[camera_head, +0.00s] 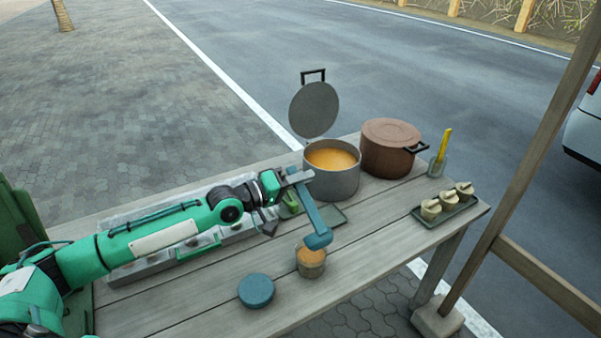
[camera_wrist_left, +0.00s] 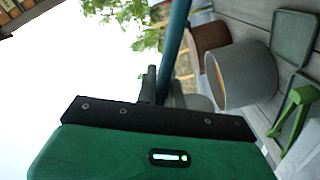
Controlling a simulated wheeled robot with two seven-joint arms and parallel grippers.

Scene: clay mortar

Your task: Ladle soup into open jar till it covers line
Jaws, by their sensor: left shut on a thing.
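My left gripper (camera_head: 291,184) is shut on the handle of a blue ladle (camera_head: 309,209); the handle also shows in the wrist view (camera_wrist_left: 176,45). The ladle's bowl hangs just above and beside the open jar (camera_head: 311,270), partly overlapping it in the head view. Orange contents show at the jar's top; I cannot make out a line on it. The grey pot (camera_head: 333,183) behind holds orange soup (camera_head: 331,158), with its lid (camera_head: 314,109) raised. The pot's side shows in the wrist view (camera_wrist_left: 245,75). My right gripper is not in view.
A round blue lid (camera_head: 256,291) lies left of the jar. A closed brown pot (camera_head: 390,148), a cup with a yellow utensil (camera_head: 440,155) and a tray of small jars (camera_head: 447,213) stand to the right. A green object (camera_head: 288,204) lies behind the ladle. The table's right front is clear.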

